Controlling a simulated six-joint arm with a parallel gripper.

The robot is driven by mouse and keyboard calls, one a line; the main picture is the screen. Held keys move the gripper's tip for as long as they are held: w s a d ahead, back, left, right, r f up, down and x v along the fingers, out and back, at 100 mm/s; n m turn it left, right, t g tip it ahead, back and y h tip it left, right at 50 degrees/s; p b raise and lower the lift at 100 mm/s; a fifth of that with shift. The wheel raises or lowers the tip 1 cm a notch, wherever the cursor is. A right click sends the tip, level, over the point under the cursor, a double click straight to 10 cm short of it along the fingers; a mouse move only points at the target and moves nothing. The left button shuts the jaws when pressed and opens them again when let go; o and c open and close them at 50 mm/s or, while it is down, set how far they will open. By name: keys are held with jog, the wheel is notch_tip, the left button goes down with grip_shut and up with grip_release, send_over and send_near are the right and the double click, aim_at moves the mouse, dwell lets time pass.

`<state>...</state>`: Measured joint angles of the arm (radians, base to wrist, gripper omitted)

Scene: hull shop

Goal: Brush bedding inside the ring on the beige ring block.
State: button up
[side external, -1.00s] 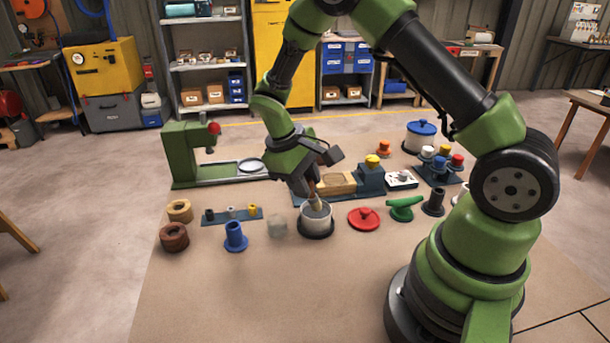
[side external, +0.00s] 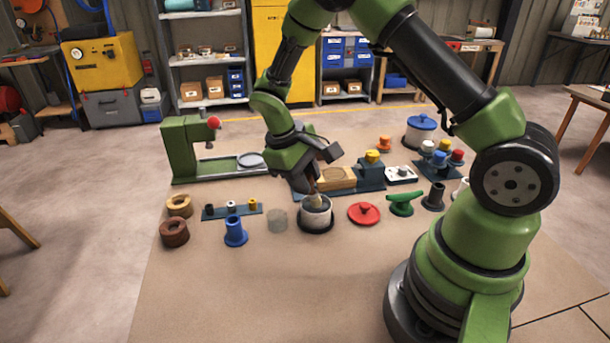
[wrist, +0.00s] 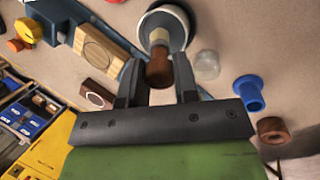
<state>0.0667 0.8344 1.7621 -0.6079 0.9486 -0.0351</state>
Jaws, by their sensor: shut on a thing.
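My gripper (wrist: 158,85) is shut on the brown handle of a brush (wrist: 159,66). The brush points down at a pale round pot with a dark base (side external: 316,222); its light head (side external: 316,202) is at the pot's mouth, and I cannot tell how deep it reaches. The pot also shows in the wrist view (wrist: 180,27). The beige ring block (side external: 337,177) sits on a blue base behind the pot, partly hidden by my gripper. In the wrist view its top shows a thin ring outline (wrist: 100,47). A brown block with a pale ring (wrist: 97,95) lies near it.
A red lid (side external: 364,213) and a green-handled tool (side external: 402,203) lie right of the pot. A clear cylinder (side external: 277,219) and a blue flanged part (side external: 235,232) stand left. A green press (side external: 182,150) is behind left. The front of the mat is clear.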

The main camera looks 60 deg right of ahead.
jog(key=shift+f, duration=0.3)
dwell(0.7)
jog(key=shift+r, duration=3.55)
jog(key=s+a+r, duration=0.2)
jog(key=a+r, duration=0.1)
jog(key=a, duration=0.3)
jog(key=w+d+r, duration=0.1)
jog(key=d, duration=1)
jog(key=w+d+r, duration=0.1)
jog(key=w+d, duration=0.1)
jog(key=d, duration=0.8)
jog(key=shift+s+d+f, duration=0.1)
jog(key=shift+d+f, duration=0.05)
jog(key=shift+f, duration=2.3)
